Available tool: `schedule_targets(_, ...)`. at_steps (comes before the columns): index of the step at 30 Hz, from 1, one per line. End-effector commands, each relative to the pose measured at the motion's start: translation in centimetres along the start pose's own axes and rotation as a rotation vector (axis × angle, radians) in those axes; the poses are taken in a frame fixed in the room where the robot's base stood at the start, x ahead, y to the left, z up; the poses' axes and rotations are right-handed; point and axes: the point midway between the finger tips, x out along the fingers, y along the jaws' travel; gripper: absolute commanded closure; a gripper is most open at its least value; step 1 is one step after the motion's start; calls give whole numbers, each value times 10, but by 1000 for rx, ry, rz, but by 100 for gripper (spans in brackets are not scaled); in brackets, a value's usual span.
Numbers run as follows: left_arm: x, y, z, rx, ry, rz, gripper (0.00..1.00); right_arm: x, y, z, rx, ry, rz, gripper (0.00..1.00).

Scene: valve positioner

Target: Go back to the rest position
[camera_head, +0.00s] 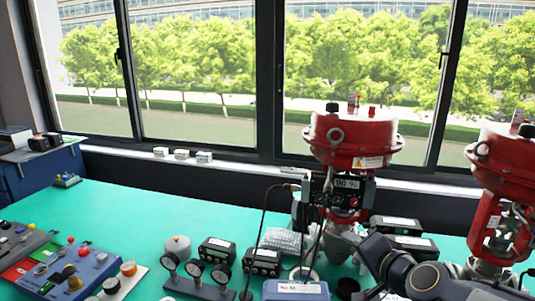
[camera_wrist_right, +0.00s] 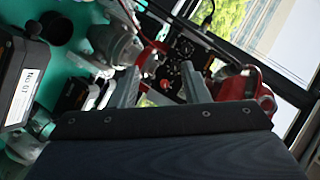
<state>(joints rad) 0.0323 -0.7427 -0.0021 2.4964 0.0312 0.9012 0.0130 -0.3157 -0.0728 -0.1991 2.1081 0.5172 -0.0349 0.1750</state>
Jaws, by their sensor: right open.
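My right gripper (camera_head: 376,250) comes in from the bottom right of the head view, in front of the nearer red valve actuator (camera_head: 352,138). A positioner with a lit display (camera_head: 347,184) is mounted on that actuator's front. In the right wrist view my right gripper (camera_wrist_right: 162,85) has its two grey fingers apart with nothing held between them. Red and dark valve parts show beyond the fingers; whether any touch them I cannot tell. My left gripper is not in view.
A second red actuator (camera_head: 495,165) stands at the right. Pressure gauges (camera_head: 195,268), black boxes (camera_head: 217,250) and a labelled box (camera_head: 296,290) crowd the front of the green table (camera_head: 115,208). A blue control panel (camera_head: 75,272) lies at the left. The table's back left is mostly clear.

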Motion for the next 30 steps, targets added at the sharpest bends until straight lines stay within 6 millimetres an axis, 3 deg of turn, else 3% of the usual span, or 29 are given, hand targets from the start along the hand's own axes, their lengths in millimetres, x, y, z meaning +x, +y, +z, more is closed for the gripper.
schedule_targets(1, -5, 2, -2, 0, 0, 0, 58, -34, 7, 10, -61, -75, 5, 58)
schedule_targets(6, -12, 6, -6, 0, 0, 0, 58, -125, 55, 72, -315, -338, 99, 58)
schedule_targets(9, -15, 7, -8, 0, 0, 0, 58, -164, 87, 101, -426, -448, 181, 58)
schedule_targets(12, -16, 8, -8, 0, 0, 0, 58, -190, 111, 120, -494, -524, 252, 58)
schedule_targets(18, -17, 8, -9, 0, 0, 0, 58, -209, 130, 134, -540, -582, 311, 58)
schedule_targets(30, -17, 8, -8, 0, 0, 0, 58, -208, 129, 134, -538, -583, 308, 58)
